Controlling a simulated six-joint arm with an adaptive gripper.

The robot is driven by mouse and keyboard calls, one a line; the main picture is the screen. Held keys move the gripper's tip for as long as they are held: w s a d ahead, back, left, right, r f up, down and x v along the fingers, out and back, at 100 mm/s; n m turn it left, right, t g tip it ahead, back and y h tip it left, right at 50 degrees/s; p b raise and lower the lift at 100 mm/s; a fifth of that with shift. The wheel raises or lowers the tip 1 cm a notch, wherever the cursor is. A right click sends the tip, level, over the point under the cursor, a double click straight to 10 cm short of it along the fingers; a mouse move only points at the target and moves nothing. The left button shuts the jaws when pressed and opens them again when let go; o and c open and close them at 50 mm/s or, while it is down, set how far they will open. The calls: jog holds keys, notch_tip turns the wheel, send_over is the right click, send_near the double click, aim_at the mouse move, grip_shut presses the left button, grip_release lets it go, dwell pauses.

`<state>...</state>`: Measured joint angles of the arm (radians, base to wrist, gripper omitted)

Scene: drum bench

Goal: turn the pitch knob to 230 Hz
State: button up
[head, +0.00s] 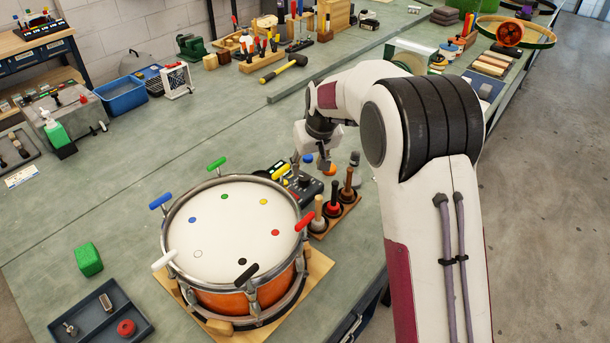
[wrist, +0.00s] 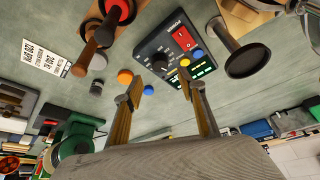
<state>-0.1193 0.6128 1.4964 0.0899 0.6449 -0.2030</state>
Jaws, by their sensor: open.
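A black control box (head: 310,188) stands just behind the drum in the head view, partly hidden by a yellow drum handle. In the wrist view the box (wrist: 152,48) shows a red rocker switch (wrist: 184,39), small lit readouts and a dark round knob (wrist: 160,61) on its face. I cannot tell for certain which control is the pitch knob, and its reading is too small to make out. My gripper (head: 307,164) is above the bench by the box. In the wrist view its two fingers (wrist: 165,82) are apart and empty, pointing towards the box.
The drum (head: 232,220) with coloured handles stands in front of the box. A wooden rack (head: 335,212) with upright plunger-like tools is close on the right. An orange ball (wrist: 125,76) and a blue ball (wrist: 148,90) lie near the fingers.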

aim_at(304, 177)
jog(key=shift+x, duration=3.4)
jog(key=c, duration=1.1)
